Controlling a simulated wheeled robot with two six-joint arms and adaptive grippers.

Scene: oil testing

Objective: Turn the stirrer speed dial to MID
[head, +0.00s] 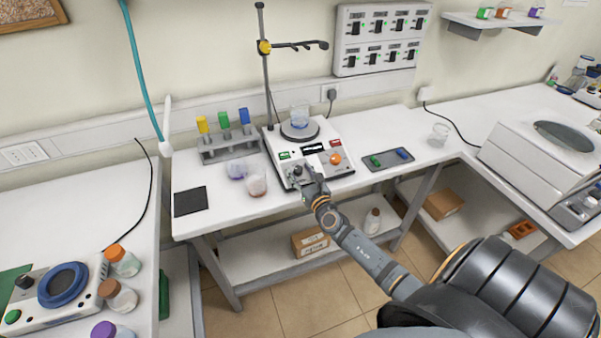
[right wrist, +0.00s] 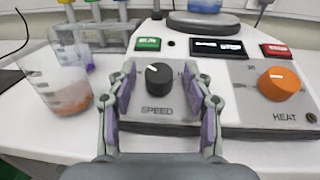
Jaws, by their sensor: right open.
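The stirrer (head: 336,178) stands on the white bench, with a beaker of blue liquid (head: 300,117) on its round plate. In the right wrist view, the black speed dial (right wrist: 159,76) sits above the word SPEED. Its white mark points to the upper left. My right gripper (right wrist: 166,84) is open, with its two fingers on either side of the dial. Whether the pads touch it I cannot tell. In the head view the right gripper (head: 312,186) covers part of the stirrer's front left. My left gripper is not in view.
An orange HEAT dial (right wrist: 279,83) is right of the speed dial. Green (right wrist: 147,44) and red (right wrist: 277,50) buttons flank a dark display (right wrist: 218,48). A beaker with orange liquid (right wrist: 62,90) stands close on the left. A tray (head: 390,159) lies right of the stirrer.

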